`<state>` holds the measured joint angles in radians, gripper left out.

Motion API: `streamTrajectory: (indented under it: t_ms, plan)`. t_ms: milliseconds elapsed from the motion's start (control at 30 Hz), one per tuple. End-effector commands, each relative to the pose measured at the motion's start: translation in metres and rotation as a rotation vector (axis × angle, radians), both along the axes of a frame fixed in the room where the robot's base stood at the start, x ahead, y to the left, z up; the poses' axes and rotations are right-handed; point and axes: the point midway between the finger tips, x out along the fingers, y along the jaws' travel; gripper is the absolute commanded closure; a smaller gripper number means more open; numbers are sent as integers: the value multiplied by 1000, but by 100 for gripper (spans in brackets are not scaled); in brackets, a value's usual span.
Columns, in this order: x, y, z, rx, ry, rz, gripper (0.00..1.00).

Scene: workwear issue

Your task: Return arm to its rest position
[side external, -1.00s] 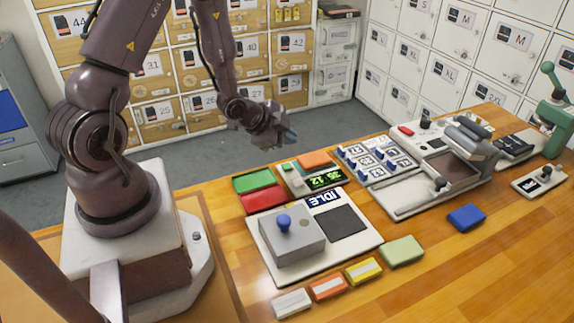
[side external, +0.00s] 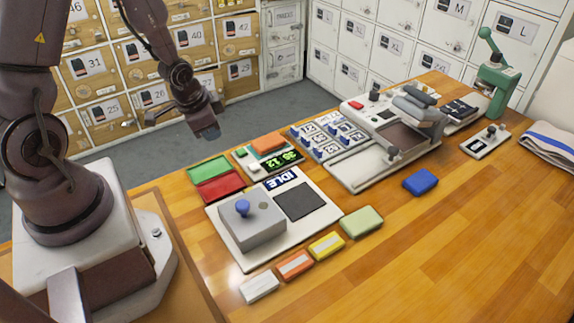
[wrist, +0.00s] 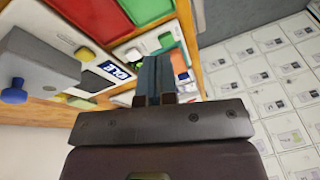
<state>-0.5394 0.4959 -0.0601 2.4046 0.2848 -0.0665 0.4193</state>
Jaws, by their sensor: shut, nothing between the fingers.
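My gripper (side external: 207,129) hangs in the air above the far edge of the table, behind the red and green trays, touching nothing. In the wrist view my gripper (wrist: 156,78) shows its two fingers pressed together with nothing between them. My arm reaches out from its base at the left of the side view. The wooden table (side external: 440,230) lies below and to the right of the gripper.
A grey box with a blue knob (side external: 243,208) stands on a white board marked IDLE. Green (side external: 208,168) and red (side external: 220,187) trays lie nearest the gripper. Numbered lockers (side external: 110,65) stand behind. A green press (side external: 497,75) stands far right. The front right table is clear.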

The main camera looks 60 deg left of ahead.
Motion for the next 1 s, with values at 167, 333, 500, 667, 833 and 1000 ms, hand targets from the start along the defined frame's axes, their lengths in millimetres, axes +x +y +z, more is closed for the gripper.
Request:
streamTrajectory:
  t_ms: [167, 333, 500, 667, 833, 1000]
  plan:
    - [-15, -21, 67, -20, 85, 180, 100]
    - [-35, -54, 129, -57, 103, 302, 100]
    - [-60, -91, 183, -109, 60, 343, 100]
    - [-80, -119, 223, -155, -41, 292, 100]
    - [-86, -134, 250, -177, -174, 214, 100]
    - [-88, -141, 258, -183, -212, 175, 100]
